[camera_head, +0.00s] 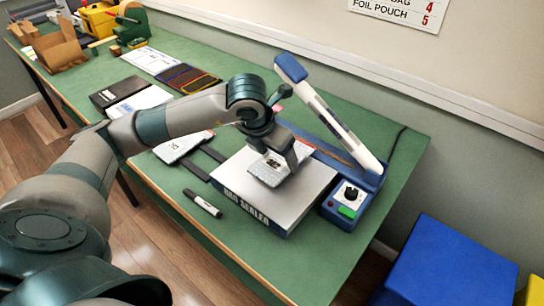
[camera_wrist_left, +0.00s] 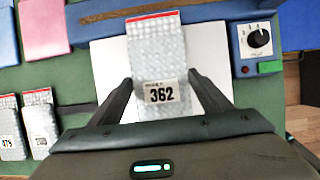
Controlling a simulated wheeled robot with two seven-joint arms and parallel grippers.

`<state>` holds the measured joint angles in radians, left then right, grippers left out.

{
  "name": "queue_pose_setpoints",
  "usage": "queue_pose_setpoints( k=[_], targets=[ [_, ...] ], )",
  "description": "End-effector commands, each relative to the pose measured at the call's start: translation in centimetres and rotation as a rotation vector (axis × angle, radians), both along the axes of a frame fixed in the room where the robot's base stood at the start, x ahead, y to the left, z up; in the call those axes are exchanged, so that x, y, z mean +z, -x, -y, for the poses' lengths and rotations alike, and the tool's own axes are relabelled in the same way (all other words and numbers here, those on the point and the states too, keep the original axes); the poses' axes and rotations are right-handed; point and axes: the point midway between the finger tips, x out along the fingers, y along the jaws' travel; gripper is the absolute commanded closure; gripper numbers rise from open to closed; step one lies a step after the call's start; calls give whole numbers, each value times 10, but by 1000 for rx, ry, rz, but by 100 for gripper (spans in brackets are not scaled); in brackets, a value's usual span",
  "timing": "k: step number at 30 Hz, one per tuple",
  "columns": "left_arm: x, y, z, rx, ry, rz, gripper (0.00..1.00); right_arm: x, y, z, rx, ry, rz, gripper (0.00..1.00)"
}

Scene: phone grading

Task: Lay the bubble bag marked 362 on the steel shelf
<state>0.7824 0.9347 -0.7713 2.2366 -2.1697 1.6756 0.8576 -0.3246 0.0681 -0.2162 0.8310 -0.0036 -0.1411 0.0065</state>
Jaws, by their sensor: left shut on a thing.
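The bubble bag marked 362 (camera_wrist_left: 157,58) is silvery with a red-edged top and a white label. My left gripper (camera_wrist_left: 160,80) is shut on it, a finger at each side. In the head view the bag (camera_head: 266,171) hangs over the pale steel shelf (camera_head: 290,205) of the bag sealer. I cannot tell whether its lower edge touches the shelf. The shelf also shows behind the bag in the wrist view (camera_wrist_left: 107,65). My left gripper (camera_head: 283,163) partly covers the bag in the head view. My right gripper is not in view.
The sealer's raised blue and white arm (camera_head: 330,108) stands behind the shelf, with a knob box (camera_head: 346,203) at right. Other bubble bags (camera_head: 184,147) lie left of the shelf. A marker pen (camera_head: 202,203) lies in front. A blue bin (camera_head: 445,265) stands at right.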

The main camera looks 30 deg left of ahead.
Motion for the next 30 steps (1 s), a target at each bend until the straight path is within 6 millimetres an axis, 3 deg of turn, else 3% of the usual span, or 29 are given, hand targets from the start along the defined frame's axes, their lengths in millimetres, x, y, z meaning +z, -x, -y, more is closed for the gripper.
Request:
queue_pose_setpoints(
  k=[4,16,19,30],
  targets=[
    [1,-13,2,-1,2,2,56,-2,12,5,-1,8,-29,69],
    [-2,-46,7,0,1,2,56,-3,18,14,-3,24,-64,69],
    [-6,-45,7,-1,1,2,56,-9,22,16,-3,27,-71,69],
    [-12,-45,7,-1,1,2,56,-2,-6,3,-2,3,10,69]
  ],
)
